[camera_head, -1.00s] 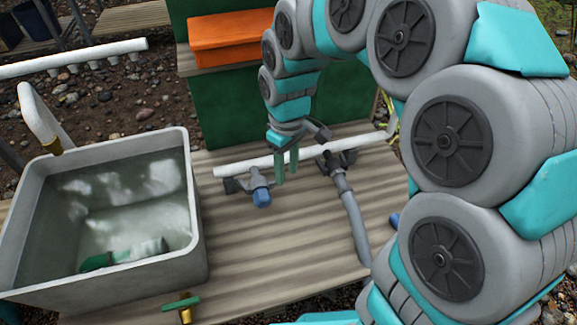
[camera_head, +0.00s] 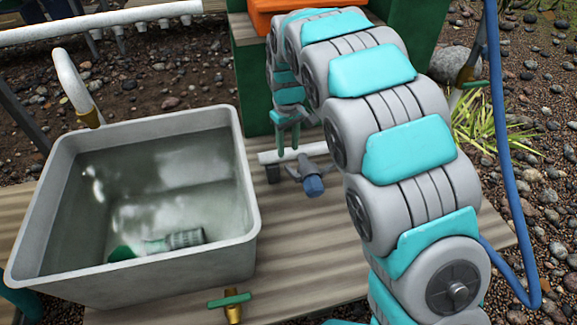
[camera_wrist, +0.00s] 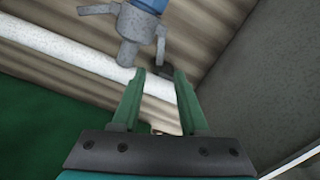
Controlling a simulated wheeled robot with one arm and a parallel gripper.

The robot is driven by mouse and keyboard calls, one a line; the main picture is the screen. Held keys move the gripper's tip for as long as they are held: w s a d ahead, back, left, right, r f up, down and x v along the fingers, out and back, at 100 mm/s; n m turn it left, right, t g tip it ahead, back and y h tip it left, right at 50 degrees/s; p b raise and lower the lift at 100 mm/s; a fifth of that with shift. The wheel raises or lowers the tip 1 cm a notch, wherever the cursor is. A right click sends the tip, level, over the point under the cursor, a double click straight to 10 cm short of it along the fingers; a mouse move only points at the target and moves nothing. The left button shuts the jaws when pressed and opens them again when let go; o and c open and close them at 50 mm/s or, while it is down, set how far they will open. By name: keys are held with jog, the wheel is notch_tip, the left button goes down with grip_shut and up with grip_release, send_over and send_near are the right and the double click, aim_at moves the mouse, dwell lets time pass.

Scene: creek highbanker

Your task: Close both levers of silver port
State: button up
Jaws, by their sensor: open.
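The silver port (camera_head: 307,178) is a grey fitting with a blue end (camera_head: 314,186) on the white pipe (camera_head: 285,155), which runs over the wooden deck. The silver port also shows at the top of the wrist view (camera_wrist: 140,28). One grey lever (camera_wrist: 96,9) sticks out to its left there, and another arm (camera_wrist: 160,48) points toward my fingers. My gripper (camera_head: 288,146) is open and empty, with green fingers, by the pipe just behind and left of the port. In the wrist view the open fingertips (camera_wrist: 159,78) are just below the port, apart from it.
A grey basin of water (camera_head: 250,205) stands to the left, close to the port. A brass valve with a green handle (camera_head: 230,300) is in front. An orange box (camera_head: 262,18) is behind. A blue hose (camera_head: 495,150) hangs on the right.

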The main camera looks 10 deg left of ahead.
aim_at(288, 167)
notch_tip(288, 167, down, 7)
jog(key=shift+f+b, duration=0.2)
jog(key=shift+b, duration=0.25)
jog(key=shift+c, duration=0.4)
grip_shut()
